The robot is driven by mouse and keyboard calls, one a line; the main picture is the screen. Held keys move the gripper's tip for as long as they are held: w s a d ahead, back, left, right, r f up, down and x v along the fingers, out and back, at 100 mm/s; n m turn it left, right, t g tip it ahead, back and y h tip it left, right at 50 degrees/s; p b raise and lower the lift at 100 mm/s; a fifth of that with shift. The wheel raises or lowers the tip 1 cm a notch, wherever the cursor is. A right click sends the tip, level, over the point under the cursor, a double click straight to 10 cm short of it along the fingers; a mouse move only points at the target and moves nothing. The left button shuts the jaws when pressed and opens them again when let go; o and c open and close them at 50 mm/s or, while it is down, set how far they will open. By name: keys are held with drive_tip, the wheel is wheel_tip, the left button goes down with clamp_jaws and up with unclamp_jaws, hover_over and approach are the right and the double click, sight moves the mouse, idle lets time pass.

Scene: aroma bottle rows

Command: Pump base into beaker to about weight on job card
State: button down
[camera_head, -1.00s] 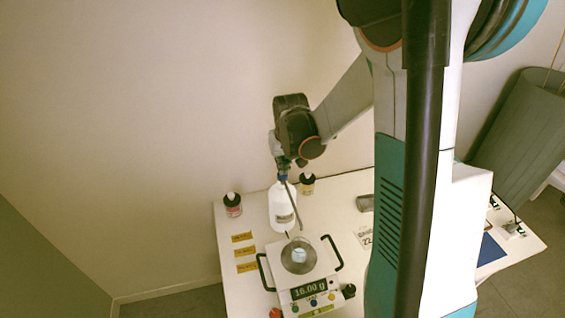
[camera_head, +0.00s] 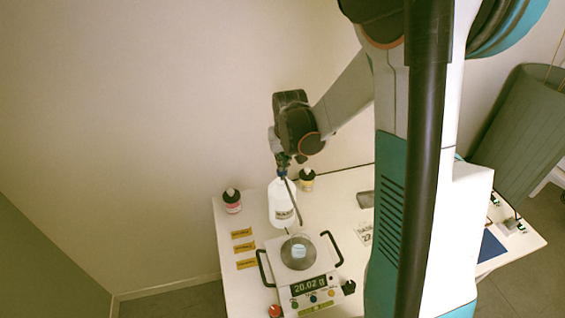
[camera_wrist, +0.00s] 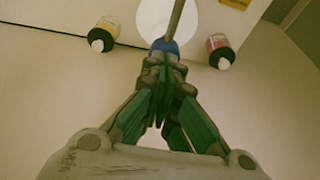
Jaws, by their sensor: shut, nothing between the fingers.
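The white base bottle (camera_head: 282,206) stands upright behind the scale, with a blue pump head (camera_head: 282,173) and a long grey spout. The spout reaches toward the clear beaker (camera_head: 299,250), which holds pale liquid on the scale's round pan. The scale display (camera_head: 309,286) appears to read 20.02 g. The job card (camera_head: 366,234) lies right of the scale, partly hidden by my arm; "22" shows on it. My gripper (camera_head: 283,163) is shut and empty, just above the pump head. In the wrist view, the closed fingertips (camera_wrist: 165,58) are at the blue head (camera_wrist: 165,46); contact is unclear.
A dark bottle with a pink label (camera_head: 232,202) stands left and one with a yellow label (camera_head: 307,181) stands behind right. Several yellow cards (camera_head: 243,248) lie left of the scale. A grey cylinder (camera_head: 366,200) lies near my arm. The scale has black side handles.

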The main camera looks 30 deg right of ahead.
drive_tip(key=p+v, duration=0.3)
drive_tip(key=v, duration=0.9)
drive_tip(key=shift+w+r, duration=0.25)
drive_tip(key=shift+r, duration=0.15)
drive_tip(key=s+a+f+n+t+b, duration=0.1)
drive_tip(key=s+a+b, duration=0.4)
drive_tip(key=s, duration=0.5)
drive_tip(key=s+a+f+n+t+b, duration=0.1)
drive_tip(key=s+a+b, duration=0.4)
drive_tip(key=s, duration=0.5)
drive_tip(key=shift+s+f+t+y+b, duration=0.25)
drive_tip(key=shift+f+t, duration=0.4)
drive_tip(key=shift+t, duration=0.35)
drive_tip(key=shift+w+a+r, duration=0.1)
drive_tip(key=shift+a, duration=0.05)
idle(0.8)
